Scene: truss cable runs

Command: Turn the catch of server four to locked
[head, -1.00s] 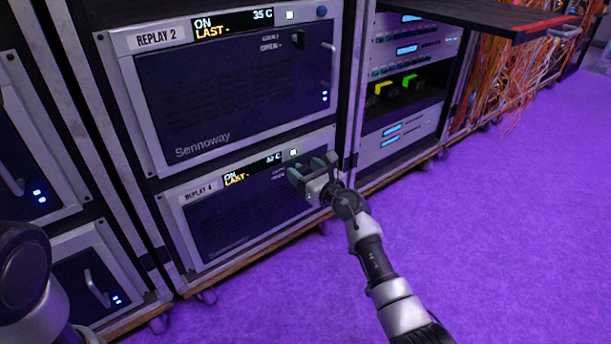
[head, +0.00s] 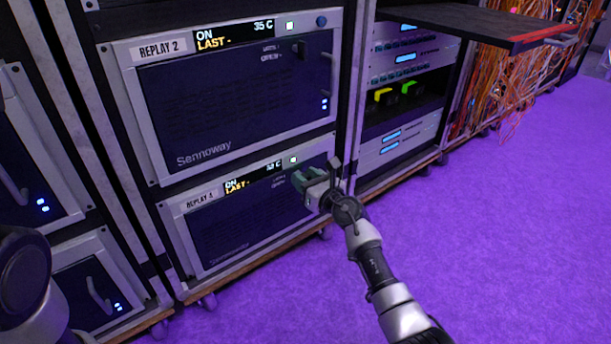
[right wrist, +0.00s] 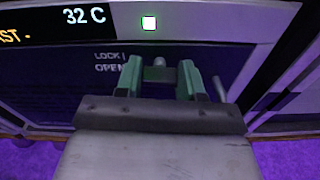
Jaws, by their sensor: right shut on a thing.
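Server four is the lower unit labelled REPLAY 4 (head: 215,235), with a dark front and a display reading ON. It also shows in the right wrist view (right wrist: 60,85), with 32 C and the printed words LOCK and OPEN. My right gripper (head: 302,180) is at the upper right of this front. In the right wrist view my right gripper (right wrist: 160,82) has its green fingers on either side of the small catch (right wrist: 159,64), just right of the words. It is shut on the catch, which is mostly hidden, so its angle cannot be told. My left gripper is out of view.
The REPLAY 2 server (head: 235,105) sits directly above. A handle (right wrist: 219,90) stands just right of the gripper. A dark shelf with a red edge (head: 545,30) juts out at upper right, near hanging orange cables (head: 510,85). The purple floor (head: 500,230) is clear.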

